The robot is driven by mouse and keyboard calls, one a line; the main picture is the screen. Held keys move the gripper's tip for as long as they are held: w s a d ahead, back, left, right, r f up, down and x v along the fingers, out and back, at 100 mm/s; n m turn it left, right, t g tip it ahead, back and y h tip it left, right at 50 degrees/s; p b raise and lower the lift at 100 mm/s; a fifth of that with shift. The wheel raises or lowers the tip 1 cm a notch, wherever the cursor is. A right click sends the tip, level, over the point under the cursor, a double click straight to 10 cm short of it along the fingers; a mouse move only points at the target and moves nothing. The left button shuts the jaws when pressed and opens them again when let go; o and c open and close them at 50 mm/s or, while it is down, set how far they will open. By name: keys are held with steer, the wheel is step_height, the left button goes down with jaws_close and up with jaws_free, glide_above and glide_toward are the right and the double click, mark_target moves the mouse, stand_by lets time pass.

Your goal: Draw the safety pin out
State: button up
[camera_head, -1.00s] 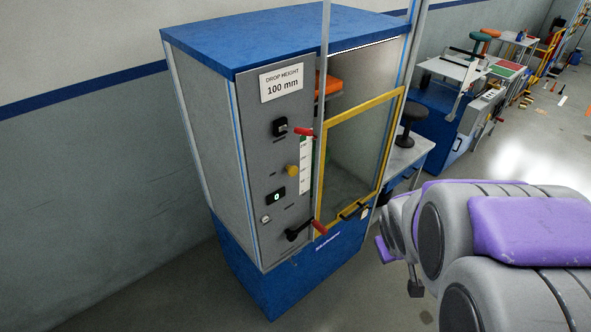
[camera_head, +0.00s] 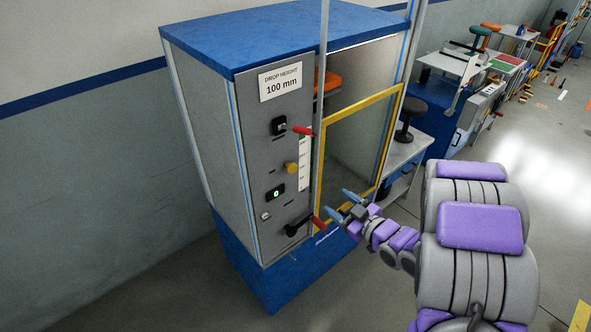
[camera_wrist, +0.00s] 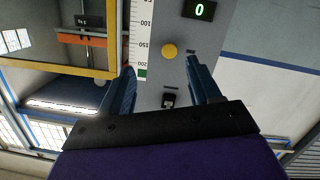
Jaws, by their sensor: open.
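The blue-and-grey drop tester's front panel (camera_head: 262,165) carries a round yellow knob (camera_head: 291,168). I take this knob for the safety pin's head, but its label is too small to read. The wrist view shows the knob (camera_wrist: 169,50) beyond the fingertips, between them and slightly toward the right finger. My gripper (camera_head: 340,203) is open and empty, its blue fingers apart. In the head view it is right of and below the knob, in front of the yellow-framed door. It also shows in the wrist view (camera_wrist: 160,66). Nothing is between the fingers.
The yellow door frame (camera_head: 358,115) is beside the panel. The floor at the left (camera_head: 150,285) is clear.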

steer(key=s+a+r+t+y, duration=0.1)
steer(key=y, duration=0.1)
steer(key=b, duration=0.3)
glide_toward(293, 169)
steer(key=x, duration=0.9)
steer(key=shift+w+f, duration=0.1)
steer(key=shift+f, duration=0.05)
steer(key=shift+c, duration=0.3)
jaws_close()
